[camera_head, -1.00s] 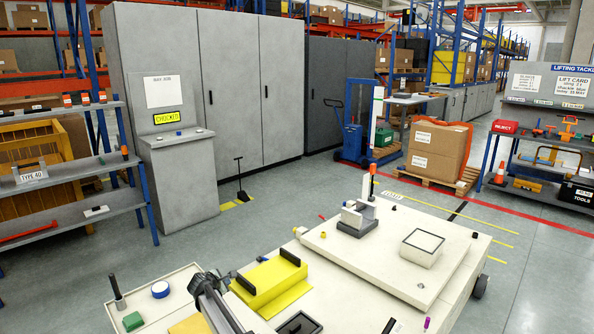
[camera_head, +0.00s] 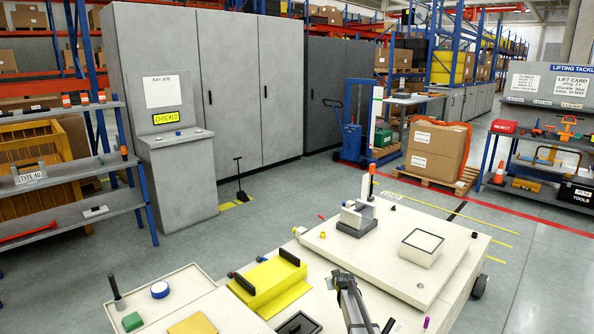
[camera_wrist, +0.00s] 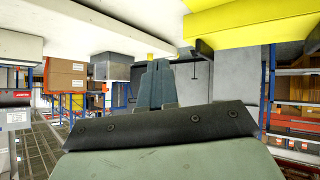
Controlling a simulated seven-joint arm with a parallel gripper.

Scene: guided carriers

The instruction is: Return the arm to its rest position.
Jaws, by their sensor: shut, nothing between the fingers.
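My gripper (camera_head: 341,277) shows at the bottom middle of the head view, above the cream top of the cart (camera_head: 352,270). It is to the right of the yellow fixture (camera_head: 268,285) and in front of the grey-and-white clamp block. In the wrist view the fingers (camera_wrist: 157,82) are together, with nothing seen between them, and the scene hangs upside down. The rest of my arm runs out of the bottom of the head view.
The clamp block (camera_head: 356,222) and an open square box (camera_head: 421,248) stand on a raised plate. A tray (camera_head: 178,292) with a blue roll and green block is at left. Grey cabinets (camera_head: 235,90) stand behind, across open floor.

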